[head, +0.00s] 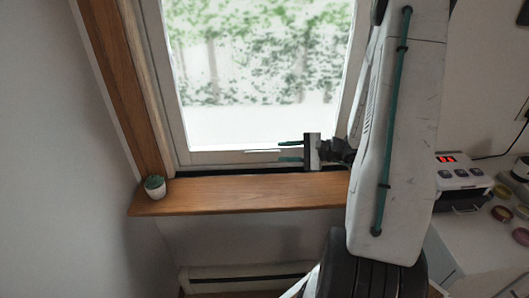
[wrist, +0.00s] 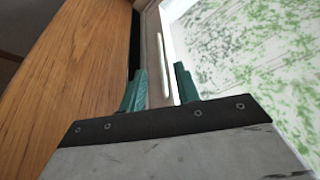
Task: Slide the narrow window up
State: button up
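The narrow window (head: 262,115) has a white frame and a bright pane with green foliage behind it. Its bottom rail (head: 220,158) carries a small white handle (head: 262,151), which also shows in the wrist view (wrist: 162,55). A dark gap lies between the rail and the wooden sill. My gripper (head: 290,151) is at the right end of the handle, its two teal fingers pointing left along the rail. In the wrist view the fingers (wrist: 160,85) are apart, with the handle extending ahead in the space between them. I cannot see any contact with the handle.
A white device with a red display (head: 459,172) stands on a surface at the right. A wooden casing (head: 122,75) borders the window's left side.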

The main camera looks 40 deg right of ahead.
aim_at(269, 151)
jog(key=x, duration=0.7)
jog(key=shift+w+a+f, duration=0.1)
jog(key=shift+w, duration=0.15)
grip_shut()
